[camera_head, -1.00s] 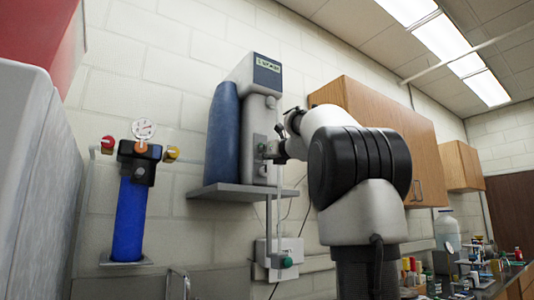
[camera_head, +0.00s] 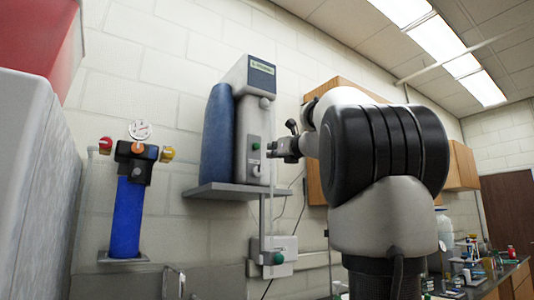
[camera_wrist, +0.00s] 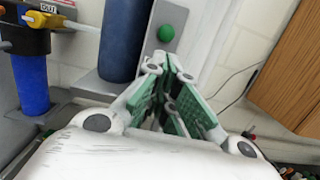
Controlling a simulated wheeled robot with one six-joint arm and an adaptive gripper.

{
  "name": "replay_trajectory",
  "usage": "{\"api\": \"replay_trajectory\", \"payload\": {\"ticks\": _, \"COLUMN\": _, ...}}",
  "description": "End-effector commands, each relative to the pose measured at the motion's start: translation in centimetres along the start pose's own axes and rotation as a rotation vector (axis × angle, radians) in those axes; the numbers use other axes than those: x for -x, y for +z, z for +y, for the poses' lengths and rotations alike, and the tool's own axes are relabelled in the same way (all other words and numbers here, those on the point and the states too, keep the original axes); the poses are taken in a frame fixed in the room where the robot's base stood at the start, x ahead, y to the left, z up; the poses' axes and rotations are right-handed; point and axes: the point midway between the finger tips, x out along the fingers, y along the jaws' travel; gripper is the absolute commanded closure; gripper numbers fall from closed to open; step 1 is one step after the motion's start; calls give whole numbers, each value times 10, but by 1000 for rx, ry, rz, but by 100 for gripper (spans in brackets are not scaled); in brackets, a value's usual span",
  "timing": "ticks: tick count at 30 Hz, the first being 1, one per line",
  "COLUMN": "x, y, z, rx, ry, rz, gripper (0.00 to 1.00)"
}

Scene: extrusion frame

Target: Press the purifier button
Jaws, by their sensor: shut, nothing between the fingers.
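The purifier (camera_head: 251,115) is a grey-white upright unit with a small dark display on top. It has a round green button (camera_head: 255,146) on its front, which also shows in the wrist view (camera_wrist: 166,33) on a grey panel. My gripper (camera_head: 272,150) is just right of the button in the head view, its fingers pointing at the purifier. In the wrist view my gripper's fingertips (camera_wrist: 165,62) come together just below the button in the picture. The fingers are shut and empty. A gap shows between tips and button; its depth is hard to tell.
A blue cylinder (camera_head: 219,140) stands left of the purifier on a grey wall shelf (camera_head: 225,190). A blue filter (camera_head: 127,215) with a gauge hangs further left. Wooden cabinets (camera_head: 317,190) are at the right. A white box (camera_head: 285,250) sits below the shelf.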

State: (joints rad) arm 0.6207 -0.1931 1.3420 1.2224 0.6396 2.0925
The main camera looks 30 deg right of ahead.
Motion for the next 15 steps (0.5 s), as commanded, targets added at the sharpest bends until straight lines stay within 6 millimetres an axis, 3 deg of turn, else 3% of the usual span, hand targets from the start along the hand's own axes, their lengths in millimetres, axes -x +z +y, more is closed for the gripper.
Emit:
{"api": "replay_trajectory", "payload": {"ticks": 6, "x": 30, "y": 0, "z": 0, "rx": 0, "ry": -2, "rz": -1, "gripper": 100}}
{"api": "replay_trajectory", "payload": {"ticks": 15, "x": 36, "y": 0, "z": 0, "rx": 0, "ry": 0, "rz": 0, "gripper": 100}}
